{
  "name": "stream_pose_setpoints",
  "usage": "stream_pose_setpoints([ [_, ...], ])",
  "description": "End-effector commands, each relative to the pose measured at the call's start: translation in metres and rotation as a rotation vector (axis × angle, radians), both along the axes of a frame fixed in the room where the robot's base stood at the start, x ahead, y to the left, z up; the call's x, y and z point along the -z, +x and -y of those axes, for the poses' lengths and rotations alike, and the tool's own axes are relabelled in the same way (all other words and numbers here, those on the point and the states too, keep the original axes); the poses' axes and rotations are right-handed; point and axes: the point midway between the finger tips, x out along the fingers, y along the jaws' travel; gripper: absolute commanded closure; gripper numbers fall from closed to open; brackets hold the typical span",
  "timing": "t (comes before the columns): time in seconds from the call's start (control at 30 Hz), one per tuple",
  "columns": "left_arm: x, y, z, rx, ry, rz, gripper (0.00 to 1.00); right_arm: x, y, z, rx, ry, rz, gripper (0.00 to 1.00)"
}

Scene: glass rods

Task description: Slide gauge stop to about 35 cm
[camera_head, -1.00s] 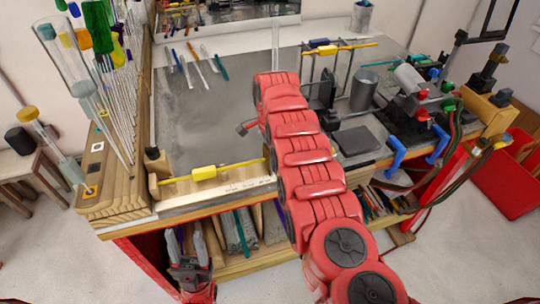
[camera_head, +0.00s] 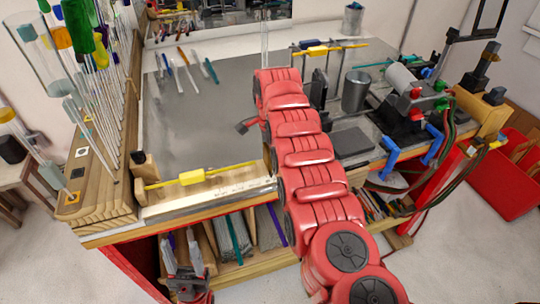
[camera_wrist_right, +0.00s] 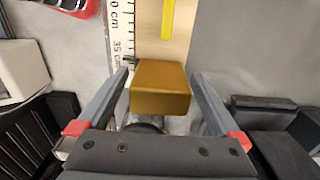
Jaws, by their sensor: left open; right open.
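The gauge stop, a brass-coloured block (camera_wrist_right: 161,88), is between the fingers of my right gripper (camera_wrist_right: 160,76) in the right wrist view. The fingers are open on both sides of it, with gaps visible. The block's far edge is close to the "35 cm" print on the white scale (camera_wrist_right: 121,22). The gauge's wooden base (camera_head: 218,183) runs along the bench's front edge, with a yellow rod with a label block (camera_head: 192,177) lying along it. The gauge's right end and my right gripper are hidden behind my red arm in the head view. My left gripper (camera_head: 183,252) is open and empty in front of the bench.
A wooden rack with glass rods (camera_head: 105,195) stands at the bench's left end. Several thin tools (camera_head: 185,65) lie at the back. A metal cup (camera_head: 356,90) and a burner-like device (camera_head: 408,90) stand at right. The grey bench mat (camera_head: 205,125) is largely clear.

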Motion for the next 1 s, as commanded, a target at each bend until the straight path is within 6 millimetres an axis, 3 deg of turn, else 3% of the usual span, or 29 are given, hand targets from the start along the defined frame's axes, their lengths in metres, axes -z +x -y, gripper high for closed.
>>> stream_pose_setpoints([
  [0.17,0.01,0.0,0.0,0.0,0.0,0.0,0.5,-0.014,0.001,0.0,0.0,0.002,0.002,0.0],
  [0.4,0.014,0.0,0.0,0.0,0.0,0.0,0.5,-0.057,0.001,0.003,0.003,-0.001,0.001,0.0],
  [0.5,-0.02,0.0,0.0,0.0,0.0,0.0,0.5,-0.091,0.0,0.001,0.0,-0.001,-0.001,0.0],
  [0.7,-0.061,0.0,0.0,0.0,0.0,0.0,0.5,-0.134,0.0,0.001,0.0,0.0,0.001,0.0],
  [1.0,-0.097,0.0,0.0,0.0,0.0,0.0,0.5,-0.169,0.0,0.001,0.0,0.001,0.0,0.0],
])
